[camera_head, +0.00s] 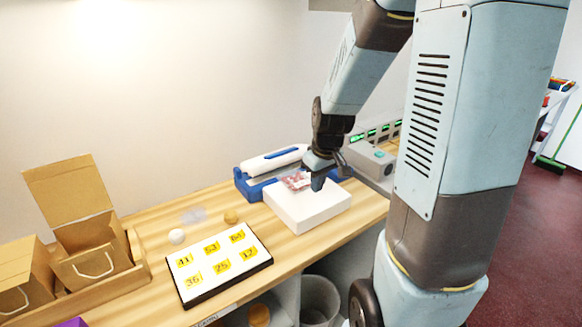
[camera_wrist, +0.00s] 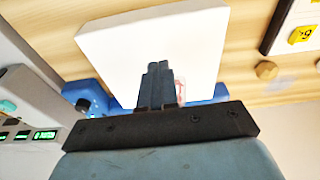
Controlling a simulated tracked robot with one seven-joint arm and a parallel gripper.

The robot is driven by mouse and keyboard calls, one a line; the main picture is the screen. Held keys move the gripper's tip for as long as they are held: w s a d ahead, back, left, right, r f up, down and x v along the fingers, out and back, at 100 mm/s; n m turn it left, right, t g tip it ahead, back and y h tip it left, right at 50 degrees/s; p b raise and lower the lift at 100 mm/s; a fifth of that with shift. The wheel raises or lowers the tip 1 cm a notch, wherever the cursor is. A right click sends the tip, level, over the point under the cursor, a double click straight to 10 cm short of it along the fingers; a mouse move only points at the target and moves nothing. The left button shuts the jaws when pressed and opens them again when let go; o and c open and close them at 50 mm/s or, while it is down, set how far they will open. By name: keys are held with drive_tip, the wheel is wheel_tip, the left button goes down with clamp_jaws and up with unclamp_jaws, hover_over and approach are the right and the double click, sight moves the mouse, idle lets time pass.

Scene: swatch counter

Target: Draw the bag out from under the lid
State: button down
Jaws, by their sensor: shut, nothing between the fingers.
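A small clear bag with red and pink contents (camera_head: 295,182) lies at the back edge of a white slab (camera_head: 308,212), beside a blue sealer (camera_head: 246,186) with a long white lid (camera_head: 272,161). How much of the bag is under the lid is hidden. My gripper (camera_head: 318,185) is shut and empty, pointing down over the slab's back part, just right of the bag. In the wrist view, my fingers (camera_wrist: 157,72) are together in front of the slab (camera_wrist: 140,45). A sliver of the bag (camera_wrist: 180,88) shows behind them.
A grey device with green displays (camera_head: 372,160) stands right of the sealer. Left on the wooden counter are a numbered board (camera_head: 218,262), a white ball (camera_head: 177,236), a tan knob (camera_head: 231,216) and cardboard boxes (camera_head: 90,240). A bin (camera_head: 320,300) stands below.

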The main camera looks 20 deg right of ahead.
sight(291, 176)
drive_tip(key=shift+w+f, duration=0.25)
drive_tip(key=shift+f, duration=0.2)
drive_tip(key=w+a, duration=0.1)
drive_tip(key=w, duration=0.2)
drive_tip(key=w+a, duration=0.1)
drive_tip(key=w, duration=0.3)
drive_tip(key=w+a, duration=0.1)
drive_tip(key=w, duration=0.2)
drive_tip(key=shift+w+a, duration=0.35)
drive_tip(key=shift+w+f, duration=0.2)
drive_tip(key=shift+w, duration=0.05)
drive_tip(key=shift+f, duration=0.3)
drive_tip(key=shift+s+f, duration=0.25)
drive_tip(key=shift+f, duration=0.05)
